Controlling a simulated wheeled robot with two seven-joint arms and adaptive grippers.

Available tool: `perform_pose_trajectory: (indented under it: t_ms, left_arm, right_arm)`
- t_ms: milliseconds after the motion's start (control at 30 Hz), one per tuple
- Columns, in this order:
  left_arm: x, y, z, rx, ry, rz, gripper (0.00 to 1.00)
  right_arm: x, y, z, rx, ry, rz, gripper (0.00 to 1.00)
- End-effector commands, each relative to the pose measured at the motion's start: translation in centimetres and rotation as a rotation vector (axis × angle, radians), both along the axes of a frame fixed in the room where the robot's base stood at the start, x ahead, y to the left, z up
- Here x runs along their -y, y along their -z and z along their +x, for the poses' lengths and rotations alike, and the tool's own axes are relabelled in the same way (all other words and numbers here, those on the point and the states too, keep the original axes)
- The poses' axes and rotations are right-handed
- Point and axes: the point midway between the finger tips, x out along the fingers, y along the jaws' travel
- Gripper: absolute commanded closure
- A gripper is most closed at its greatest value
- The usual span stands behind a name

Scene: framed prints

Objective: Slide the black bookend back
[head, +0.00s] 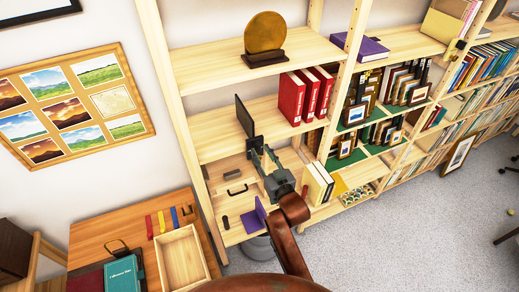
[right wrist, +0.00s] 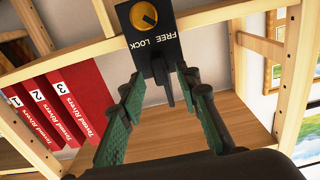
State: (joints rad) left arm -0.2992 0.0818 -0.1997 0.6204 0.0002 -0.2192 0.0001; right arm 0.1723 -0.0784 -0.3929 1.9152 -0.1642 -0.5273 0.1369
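The black bookend (head: 244,116) stands upright on the middle shelf, left of the red books, as a dark thin plate. In the right wrist view, which looks upside down, the bookend (right wrist: 150,45) shows a yellow knob marked FREE and LOCK, with a thin black part pointing down the picture. My right gripper (head: 262,160) is in front of that shelf, at the bookend's near side. In the wrist view its green-padded fingers (right wrist: 160,82) are apart, one on each side of the thin part, with gaps visible. My left gripper is not in view.
Three red books (head: 304,94) stand right of the bookend, with bare shelf between. A round wooden plaque (head: 265,35) is on the shelf above. A purple bookend (head: 255,217) stands below. A wooden table (head: 100,240) with a tray is at the lower left.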

Motion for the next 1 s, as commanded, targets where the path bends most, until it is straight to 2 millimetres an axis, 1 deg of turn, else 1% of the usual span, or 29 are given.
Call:
perform_pose_trajectory:
  t_ms: [33,200,300,400,500,600,1000]
  left_arm:
    - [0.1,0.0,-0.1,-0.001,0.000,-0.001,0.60]
    - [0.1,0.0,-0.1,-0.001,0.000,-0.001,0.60]
    - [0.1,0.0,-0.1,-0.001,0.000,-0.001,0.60]
    - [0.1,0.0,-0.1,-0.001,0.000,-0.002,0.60]
    - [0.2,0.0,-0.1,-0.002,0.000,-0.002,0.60]
    - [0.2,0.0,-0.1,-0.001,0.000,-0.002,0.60]
    - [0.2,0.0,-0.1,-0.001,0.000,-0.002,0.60]
  right_arm:
    - [0.5,0.1,-1.1,-0.002,0.001,-0.001,0.70]
    - [1.8,0.1,-4.5,-0.002,0.000,-0.001,0.70]
    - [2.4,0.1,-6.2,-0.003,0.000,-0.001,0.70]
    - [2.9,0.2,-7.5,-0.003,0.000,-0.001,0.70]
    - [3.2,0.1,-8.2,-0.002,0.000,-0.002,0.70]
    - [3.3,0.1,-8.6,-0.003,0.001,-0.001,0.70]
    - [3.3,0.1,-8.6,-0.002,0.000,-0.001,0.70]
